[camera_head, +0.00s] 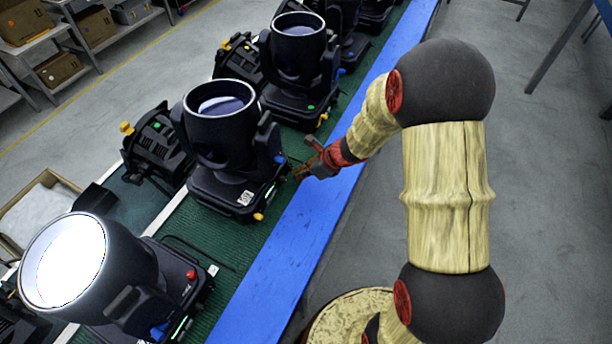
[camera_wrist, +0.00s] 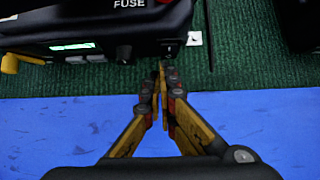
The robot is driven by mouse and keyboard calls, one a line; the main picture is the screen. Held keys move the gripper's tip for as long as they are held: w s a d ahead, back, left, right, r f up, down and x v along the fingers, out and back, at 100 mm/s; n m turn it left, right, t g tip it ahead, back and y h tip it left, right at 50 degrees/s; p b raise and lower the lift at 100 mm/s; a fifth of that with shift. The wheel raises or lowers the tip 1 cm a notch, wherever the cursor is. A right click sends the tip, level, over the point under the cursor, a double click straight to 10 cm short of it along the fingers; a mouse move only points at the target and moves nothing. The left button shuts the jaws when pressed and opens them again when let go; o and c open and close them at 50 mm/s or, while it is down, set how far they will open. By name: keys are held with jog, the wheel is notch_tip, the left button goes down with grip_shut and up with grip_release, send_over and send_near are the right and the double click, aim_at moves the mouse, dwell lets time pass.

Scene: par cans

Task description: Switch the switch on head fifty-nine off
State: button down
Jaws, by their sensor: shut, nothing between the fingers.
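Several black stage-light heads stand on a green belt. No head number is legible, so I cannot tell which is fifty-nine. The head nearest my gripper is unlit (camera_head: 222,112), with a yellow knob and a blue knob on its base. In the wrist view its base (camera_wrist: 95,30) shows the word FUSE, a lit green display (camera_wrist: 72,46) and grey buttons (camera_wrist: 85,59). My gripper (camera_head: 297,175) is shut and empty beside this base. In the wrist view my fingertips (camera_wrist: 163,70) sit just below its right-hand corner; contact is unclear.
A lit head (camera_head: 65,262) stands at lower left, with a red button on its base. Another unlit head (camera_head: 298,50) stands behind. A blue strip (camera_head: 290,245) edges the green belt (camera_head: 165,270). Shelves with cardboard boxes (camera_head: 92,25) stand upper left.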

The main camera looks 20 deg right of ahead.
jog(key=shift+f+b, duration=0.1)
jog(key=shift+b, duration=0.25)
jog(key=b, duration=0.3)
jog(key=shift+w+a+f+t+y, duration=0.25)
jog(key=shift+f+t+y, duration=0.1)
jog(key=shift+t+y, duration=0.05)
jog(key=shift+r, duration=0.3)
jog(key=shift+r+p, duration=0.7)
jog(key=shift+r, duration=0.15)
